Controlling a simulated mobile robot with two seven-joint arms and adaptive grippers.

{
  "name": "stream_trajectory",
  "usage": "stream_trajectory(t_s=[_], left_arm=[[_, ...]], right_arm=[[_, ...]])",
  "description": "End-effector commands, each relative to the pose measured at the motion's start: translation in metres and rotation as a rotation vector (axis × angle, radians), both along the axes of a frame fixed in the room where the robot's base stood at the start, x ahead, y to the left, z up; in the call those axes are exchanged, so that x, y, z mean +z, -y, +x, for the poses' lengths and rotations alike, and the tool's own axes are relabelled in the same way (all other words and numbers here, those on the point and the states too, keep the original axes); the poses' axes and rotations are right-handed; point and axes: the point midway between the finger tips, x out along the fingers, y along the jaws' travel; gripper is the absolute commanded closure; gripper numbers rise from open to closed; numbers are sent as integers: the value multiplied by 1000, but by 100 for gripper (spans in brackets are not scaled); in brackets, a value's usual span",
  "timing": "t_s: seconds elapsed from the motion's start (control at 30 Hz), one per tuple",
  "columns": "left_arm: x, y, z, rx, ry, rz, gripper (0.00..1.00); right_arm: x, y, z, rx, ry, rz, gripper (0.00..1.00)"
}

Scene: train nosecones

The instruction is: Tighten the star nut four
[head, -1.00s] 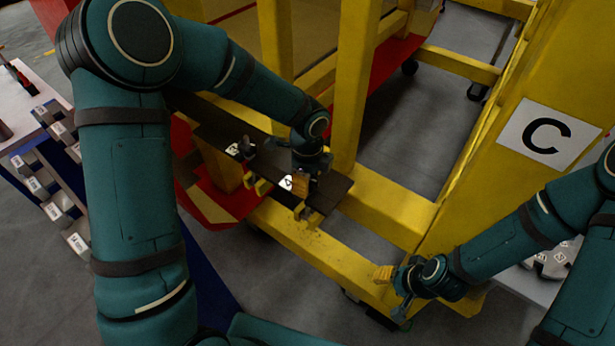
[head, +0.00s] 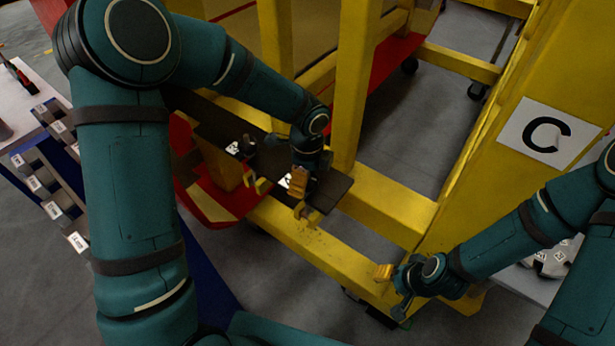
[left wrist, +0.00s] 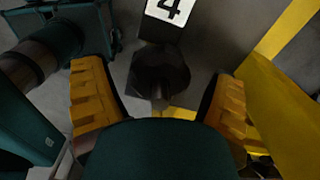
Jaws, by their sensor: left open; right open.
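The star nut four (left wrist: 160,75) is a dark, lobed knob on a shaft, below a white label "4" (left wrist: 170,8) in the left wrist view. My left gripper (left wrist: 160,112) is open, with one yellow-padded finger on each side of the nut and visible gaps to it. In the head view my left gripper (head: 302,196) hangs at the right part of the dark bar, beside the label "4" (head: 285,181). The nut is hard to make out there behind the fingers. My right gripper (head: 392,289) is open and empty beside the lower yellow frame.
The dark bar (head: 335,190) is on the yellow frame (head: 385,205). Another labelled knob (head: 246,146) stands to the left on it. A post with a "C" sign (head: 549,134) stands at right. A table (head: 14,82) and labelled blocks (head: 55,208) are at left.

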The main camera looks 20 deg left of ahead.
Motion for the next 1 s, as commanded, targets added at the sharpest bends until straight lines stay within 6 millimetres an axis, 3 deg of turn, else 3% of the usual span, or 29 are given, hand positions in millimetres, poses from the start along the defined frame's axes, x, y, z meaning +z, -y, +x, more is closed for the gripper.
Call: stream_trajectory(t_s=[0.6,1.0], left_arm=[[105,0,1,-1,5,-1,14],[117,0,0,0,1,0,14]], right_arm=[[0,0,0,0,0,0,53],[0,0,0,0,0,0,53]])
